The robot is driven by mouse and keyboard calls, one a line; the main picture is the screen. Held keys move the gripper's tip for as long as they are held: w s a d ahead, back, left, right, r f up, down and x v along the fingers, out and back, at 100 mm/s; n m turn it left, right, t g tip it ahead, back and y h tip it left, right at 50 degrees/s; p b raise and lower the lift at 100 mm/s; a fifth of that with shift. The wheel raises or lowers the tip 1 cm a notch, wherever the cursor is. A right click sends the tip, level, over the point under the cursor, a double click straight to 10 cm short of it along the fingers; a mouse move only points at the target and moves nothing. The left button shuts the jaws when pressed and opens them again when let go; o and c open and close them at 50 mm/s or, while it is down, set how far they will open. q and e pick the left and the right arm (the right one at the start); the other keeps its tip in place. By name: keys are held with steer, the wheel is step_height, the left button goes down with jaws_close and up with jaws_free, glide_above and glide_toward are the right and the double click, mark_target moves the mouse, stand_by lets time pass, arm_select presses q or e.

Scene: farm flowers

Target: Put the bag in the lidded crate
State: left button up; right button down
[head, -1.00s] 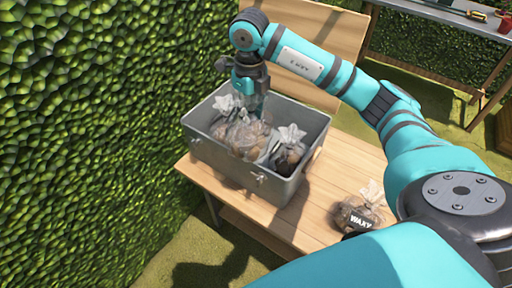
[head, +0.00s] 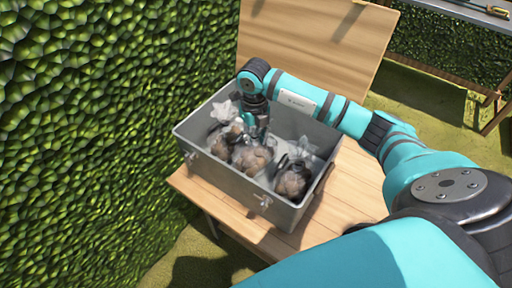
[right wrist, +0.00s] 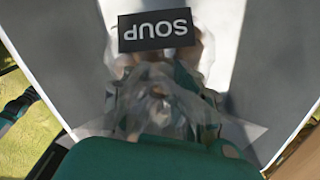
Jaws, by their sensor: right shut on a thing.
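The grey metal crate (head: 215,174) stands open on a wooden bench. Several clear bags of brown potatoes are in it: one at the left (head: 222,140), one in the middle (head: 255,158) and one at the right (head: 292,178). My right gripper (head: 255,130) reaches down inside the crate, shut on a bag at the left-middle. In the right wrist view a clear bag (right wrist: 155,95) with an upside-down black SOUP label (right wrist: 156,30) lies just beyond my gripper, against pale grey crate surfaces. The fingertips are hidden by the bag. My left gripper is out of view.
A raised wooden board (head: 315,35) stands behind the crate. A leafy hedge (head: 90,120) is close on the left. The bench (head: 350,195) is bare to the right of the crate. A side table (head: 475,15) with tools is at the back right.

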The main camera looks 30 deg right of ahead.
mark_target(255, 149)
steer(key=shift+f, duration=1.1)
step_height(255, 149, down, 3)
steer(key=shift+f, duration=0.2)
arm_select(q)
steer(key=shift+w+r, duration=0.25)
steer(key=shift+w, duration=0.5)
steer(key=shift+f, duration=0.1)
arm_select(e)
steer(key=c, duration=1.1)
jaws_free()
steer(key=shift+f, duration=0.15)
steer(key=shift+c, duration=0.2)
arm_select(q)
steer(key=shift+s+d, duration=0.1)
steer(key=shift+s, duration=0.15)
